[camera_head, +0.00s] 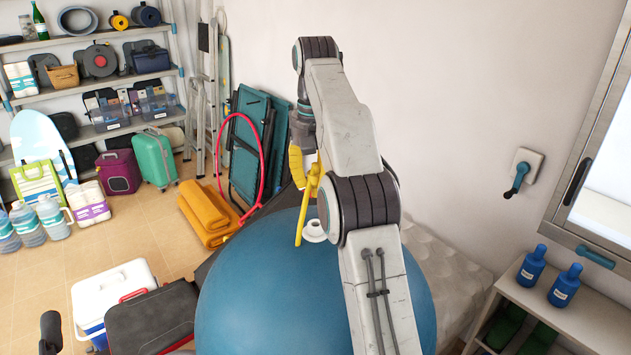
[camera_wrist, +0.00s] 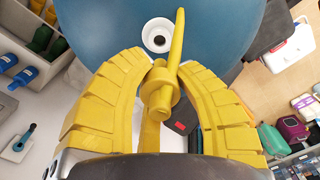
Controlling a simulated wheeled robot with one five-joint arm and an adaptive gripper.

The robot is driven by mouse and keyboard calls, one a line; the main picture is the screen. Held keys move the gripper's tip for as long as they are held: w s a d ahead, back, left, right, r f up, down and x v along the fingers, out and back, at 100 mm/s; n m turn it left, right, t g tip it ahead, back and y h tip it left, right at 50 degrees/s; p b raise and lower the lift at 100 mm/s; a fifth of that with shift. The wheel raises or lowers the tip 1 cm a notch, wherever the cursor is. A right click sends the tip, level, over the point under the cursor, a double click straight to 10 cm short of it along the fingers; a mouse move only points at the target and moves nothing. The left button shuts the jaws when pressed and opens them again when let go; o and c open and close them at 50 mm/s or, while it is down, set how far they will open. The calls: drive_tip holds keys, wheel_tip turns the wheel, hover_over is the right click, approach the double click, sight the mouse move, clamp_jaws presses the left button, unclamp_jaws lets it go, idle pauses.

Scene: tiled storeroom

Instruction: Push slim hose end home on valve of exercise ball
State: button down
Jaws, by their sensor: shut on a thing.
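The blue exercise ball (camera_head: 255,290) fills the lower middle of the head view and the top of the wrist view (camera_wrist: 95,25). Its valve (camera_head: 314,231) is a white ring on top, with a dark centre in the wrist view (camera_wrist: 158,38). My yellow gripper (camera_head: 303,172) is above the ball, its two ribbed fingers (camera_wrist: 160,65) shut on the slim yellow hose end (camera_wrist: 178,35). The hose end has a collar and a long thin tip. The tip passes beside the valve in both views, not visibly in it. Whether it touches the ball I cannot tell.
A white wall stands behind the ball. A low shelf with blue bottles (camera_head: 532,263) is at the right. A cooler (camera_head: 115,290) and a dark case (camera_head: 152,322) lie at the left. A pink hoop (camera_head: 262,165) and folded chairs lean behind. Tiled floor is open at the left.

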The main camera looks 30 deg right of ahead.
drive_tip(key=shift+f, duration=0.1)
idle(0.3)
drive_tip(key=shift+f+b, duration=2.45)
drive_tip(key=shift+f, duration=0.4)
drive_tip(key=shift+p, duration=0.65)
drive_tip(key=shift+f+b, duration=1.25)
drive_tip(key=shift+f, duration=0.6)
idle(0.8)
drive_tip(key=c, duration=0.9)
unclamp_jaws()
drive_tip(key=shift+o, duration=0.4)
drive_tip(key=shift+r, duration=0.1)
